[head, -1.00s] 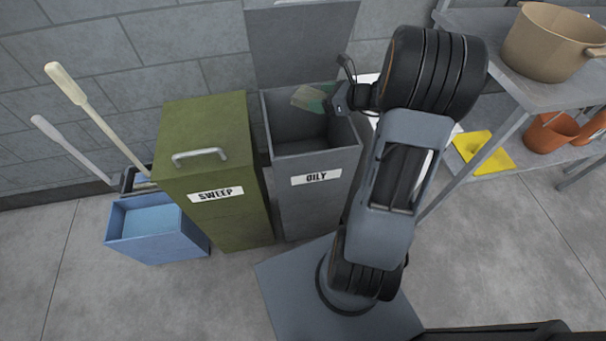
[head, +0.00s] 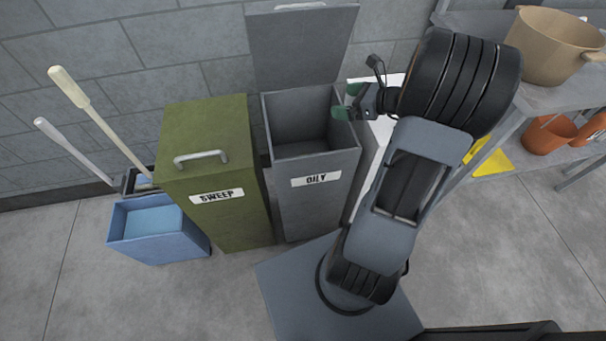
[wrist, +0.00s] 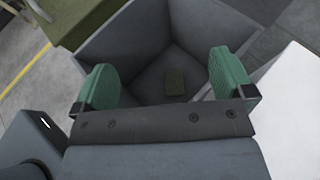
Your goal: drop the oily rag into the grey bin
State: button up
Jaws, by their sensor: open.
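The grey bin (head: 317,190), labelled OILY, stands with its lid (head: 300,45) raised against the wall. In the wrist view the bin (wrist: 140,40) is seen from above. The oily rag (wrist: 174,84) shows there as a small olive patch on the bin floor; the front wall hides it in the head view. My gripper (head: 347,101) is open and empty, with green finger pads, at the upper right edge of the bin. In the wrist view the pads (wrist: 167,78) are spread wide apart, with nothing between them.
A green SWEEP bin (head: 215,180) stands left of the grey bin, with a blue bucket (head: 158,235) and mop handles beyond it. At the right are a metal shelf (head: 540,98) with a tan pot (head: 550,47) and an orange pot (head: 550,135). A yellow item (head: 492,163) lies below.

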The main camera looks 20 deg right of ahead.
jog(key=v, duration=0.6)
jog(key=shift+p, duration=0.3)
